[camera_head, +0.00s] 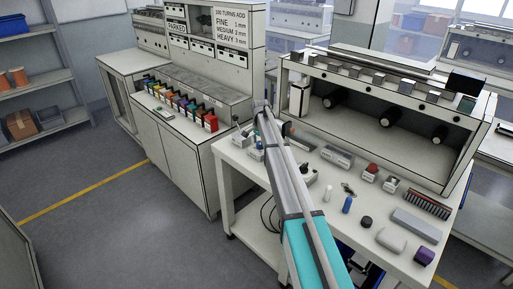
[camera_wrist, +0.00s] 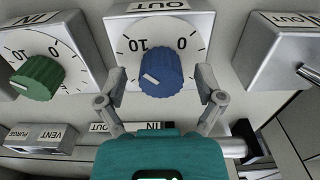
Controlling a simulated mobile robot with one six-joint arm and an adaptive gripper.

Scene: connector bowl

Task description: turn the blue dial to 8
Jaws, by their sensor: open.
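The blue dial (camera_wrist: 160,72) is in the upper middle of the wrist view, on a white round scale with 10 at its left and 0 at its right. The labels appear upside down. A white pointer mark on the dial lies toward its left side; the number it points at is not readable. My gripper (camera_wrist: 161,78) is open, with one finger at each side of the blue dial. Gaps show between the fingers and the dial; I cannot tell their depth.
A green dial (camera_wrist: 38,77) on its own scale is left of the blue dial. A grey box with a metal lever (camera_wrist: 285,55) is at the right. A pipe and VENT and PURGE labels (camera_wrist: 36,136) lie below. The workbench (camera_head: 318,225) holds several small parts.

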